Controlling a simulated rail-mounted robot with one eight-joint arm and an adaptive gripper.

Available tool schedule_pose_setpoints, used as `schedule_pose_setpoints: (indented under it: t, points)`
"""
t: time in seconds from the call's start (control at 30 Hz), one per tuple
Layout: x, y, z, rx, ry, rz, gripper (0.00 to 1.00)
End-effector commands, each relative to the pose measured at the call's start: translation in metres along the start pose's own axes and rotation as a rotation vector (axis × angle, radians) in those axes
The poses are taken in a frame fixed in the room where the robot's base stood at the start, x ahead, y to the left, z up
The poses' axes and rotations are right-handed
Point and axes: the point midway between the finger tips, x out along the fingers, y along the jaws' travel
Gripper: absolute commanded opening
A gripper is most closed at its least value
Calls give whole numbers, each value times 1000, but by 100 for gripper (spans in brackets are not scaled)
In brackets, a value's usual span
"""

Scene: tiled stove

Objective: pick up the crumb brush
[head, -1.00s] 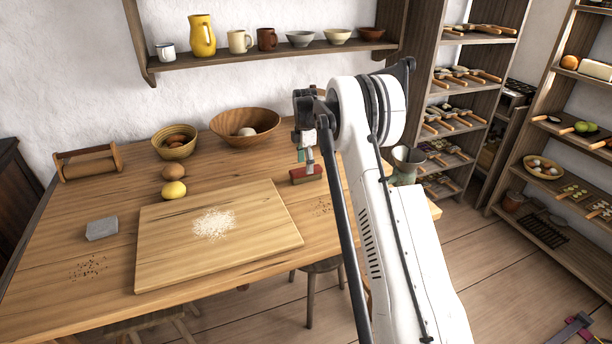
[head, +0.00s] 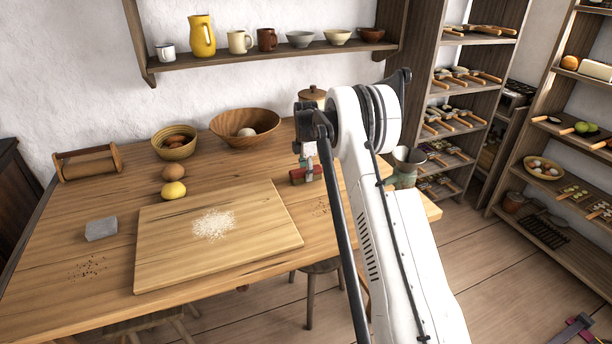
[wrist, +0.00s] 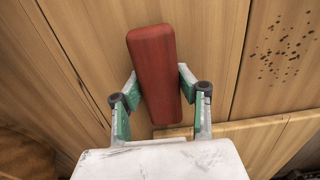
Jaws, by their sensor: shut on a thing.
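The crumb brush (wrist: 151,48), with a plain red back, lies lengthwise between the fingers in the wrist view. In the head view its red end (head: 298,176) shows at the right part of the wooden table, beyond the cutting board. My gripper (wrist: 158,74) is shut on the brush, with one green-and-grey finger on each side of it. In the head view the gripper (head: 307,165) is small and partly hidden by my arm. The bristles are hidden, and I cannot tell whether the brush touches the table.
The cutting board (head: 165,255) with pale crumbs lies left of the brush. Dark crumbs (wrist: 284,48) lie to the right in the wrist view. A wooden bowl (head: 268,133), a lidded jar (head: 312,95) and a grey-green pitcher (head: 404,172) stand nearby.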

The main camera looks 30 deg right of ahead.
Motion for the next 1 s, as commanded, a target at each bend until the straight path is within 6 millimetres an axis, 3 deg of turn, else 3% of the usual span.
schedule_pose_setpoints:
  t: [0.33,0.57,1.0]
  points:
    - [-8,0,0,0,0,0,4]
    - [-39,0,0,0,0,0,4]
    - [-94,-33,-82,-3,0,0,4]
